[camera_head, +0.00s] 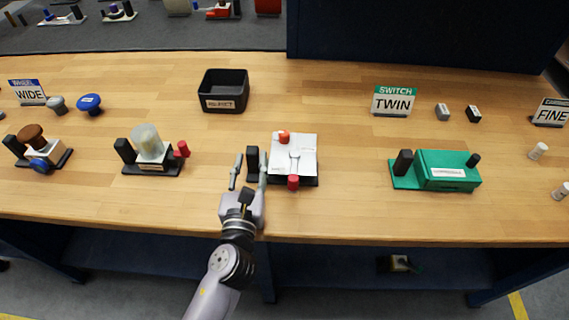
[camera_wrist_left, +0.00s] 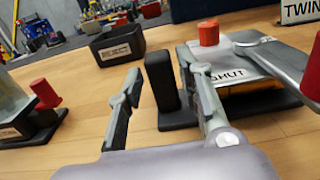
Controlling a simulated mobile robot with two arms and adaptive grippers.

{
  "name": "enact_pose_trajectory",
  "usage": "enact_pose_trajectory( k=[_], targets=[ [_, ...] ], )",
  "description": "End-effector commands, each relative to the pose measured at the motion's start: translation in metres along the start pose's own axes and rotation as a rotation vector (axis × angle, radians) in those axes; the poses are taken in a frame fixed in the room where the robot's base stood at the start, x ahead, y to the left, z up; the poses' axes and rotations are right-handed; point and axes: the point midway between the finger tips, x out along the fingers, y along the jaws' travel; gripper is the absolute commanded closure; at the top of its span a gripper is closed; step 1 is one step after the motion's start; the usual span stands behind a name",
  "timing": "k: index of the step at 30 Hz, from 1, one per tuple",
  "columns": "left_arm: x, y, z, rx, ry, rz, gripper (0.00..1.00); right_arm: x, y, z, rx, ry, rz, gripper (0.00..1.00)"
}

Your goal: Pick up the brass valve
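No part is plainly labelled as the brass valve. The nearest unit (camera_head: 293,160) has a pale top plate, a red cap, a red-ended lever and a black base. In the left wrist view its SHUT label (camera_wrist_left: 230,74) sits above a yellow-orange, brass-like body (camera_wrist_left: 255,88), partly hidden by the plate. A black upright post (camera_wrist_left: 160,80) stands at its left end. My left gripper (camera_head: 250,160) is open and empty at that left end. In the wrist view its fingers (camera_wrist_left: 163,92) are apart with the post beyond, between them. My right gripper is not in view.
A black REJECT bin (camera_head: 224,90) stands behind. A unit with a translucent cylinder (camera_head: 150,150) is to the left, and a green unit (camera_head: 445,170) to the right. A TWIN sign (camera_head: 393,101) stands farther back. Bare wood separates the units.

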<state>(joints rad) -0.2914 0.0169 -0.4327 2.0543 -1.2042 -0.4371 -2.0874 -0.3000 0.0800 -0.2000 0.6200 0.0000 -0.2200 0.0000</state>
Motion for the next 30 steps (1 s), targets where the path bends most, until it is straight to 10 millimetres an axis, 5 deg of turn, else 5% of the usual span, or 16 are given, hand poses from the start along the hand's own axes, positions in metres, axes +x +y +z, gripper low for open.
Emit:
enact_pose_trajectory(
  k=[6, 14, 30],
  targets=[
    [0.030, 0.000, 0.001, 0.000, -0.001, 0.001, 0.67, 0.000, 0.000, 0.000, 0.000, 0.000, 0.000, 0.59],
    [0.033, 0.000, 0.000, 0.000, 0.000, 0.000, 0.67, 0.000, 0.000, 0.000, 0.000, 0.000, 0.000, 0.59],
    [0.033, 0.000, 0.000, -0.001, 0.000, 0.000, 1.00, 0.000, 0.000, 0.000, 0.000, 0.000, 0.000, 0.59]
  ],
)
